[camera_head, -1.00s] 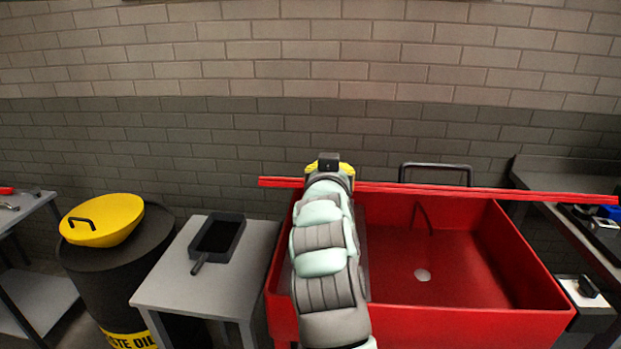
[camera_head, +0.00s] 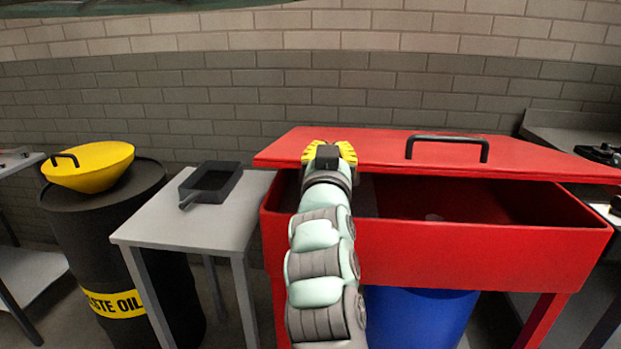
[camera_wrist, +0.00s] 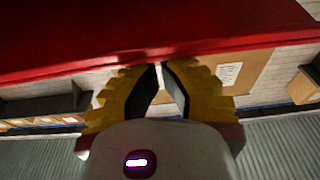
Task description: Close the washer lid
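The washer is a red basin (camera_head: 470,240) on red legs. Its red lid (camera_head: 380,146) is partly lowered and tilted over the basin, with a dark handle (camera_head: 447,147) on top. A gap shows below the lid's front edge into the dark basin. My gripper (camera_head: 329,150) is at the left part of the lid's front edge; I cannot tell if it touches. In the wrist view the yellow fingers (camera_wrist: 160,68) have their tips close together with nothing seen between them, and the red lid (camera_wrist: 150,35) fills the top of the picture.
A grey table (camera_head: 190,235) with a black pan (camera_head: 210,182) stands left of the washer. Further left is a black waste-oil drum (camera_head: 110,240) with a yellow funnel (camera_head: 95,165). A blue drum (camera_head: 420,315) is under the basin. A grey bench (camera_head: 570,130) is at right.

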